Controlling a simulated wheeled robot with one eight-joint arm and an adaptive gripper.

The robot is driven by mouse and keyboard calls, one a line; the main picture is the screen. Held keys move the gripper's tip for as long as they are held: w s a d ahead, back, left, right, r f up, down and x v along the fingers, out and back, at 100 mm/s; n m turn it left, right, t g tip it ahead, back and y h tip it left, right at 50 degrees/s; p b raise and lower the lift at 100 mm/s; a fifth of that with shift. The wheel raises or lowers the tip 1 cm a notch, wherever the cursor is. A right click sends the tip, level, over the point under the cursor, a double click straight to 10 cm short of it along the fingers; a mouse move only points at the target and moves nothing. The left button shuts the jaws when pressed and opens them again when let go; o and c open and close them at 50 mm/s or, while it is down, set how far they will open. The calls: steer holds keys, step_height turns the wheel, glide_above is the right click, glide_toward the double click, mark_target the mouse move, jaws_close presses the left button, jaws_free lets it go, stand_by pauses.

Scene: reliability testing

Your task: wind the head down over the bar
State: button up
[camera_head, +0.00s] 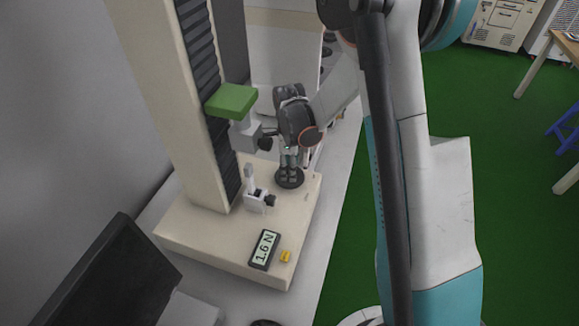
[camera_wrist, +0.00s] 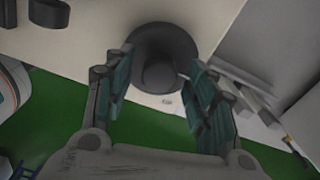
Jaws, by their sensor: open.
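The head is a grey block (camera_head: 244,136) under a green arm (camera_head: 232,100) on the tall test column. It sits above a short pale upright bar (camera_head: 249,176) with a visible gap between them. The bar stands in a small lower clamp (camera_head: 256,201) on the cream base. A black round handwheel (camera_head: 289,180) is on the base's right side. My gripper (camera_head: 290,160) points down at it. In the wrist view the open fingers are on either side of the handwheel's dark hub (camera_wrist: 160,72); I cannot tell whether they touch it.
A readout (camera_head: 264,249) on the base shows 1.6 N, with a small yellow piece (camera_head: 285,256) beside it. A dark monitor (camera_head: 105,275) stands front left. The cream column (camera_head: 165,90) rises behind the clamp. Green floor (camera_head: 490,120) is open at right.

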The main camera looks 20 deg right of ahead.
steer(key=c, duration=1.1)
steer(key=shift+o, duration=0.2)
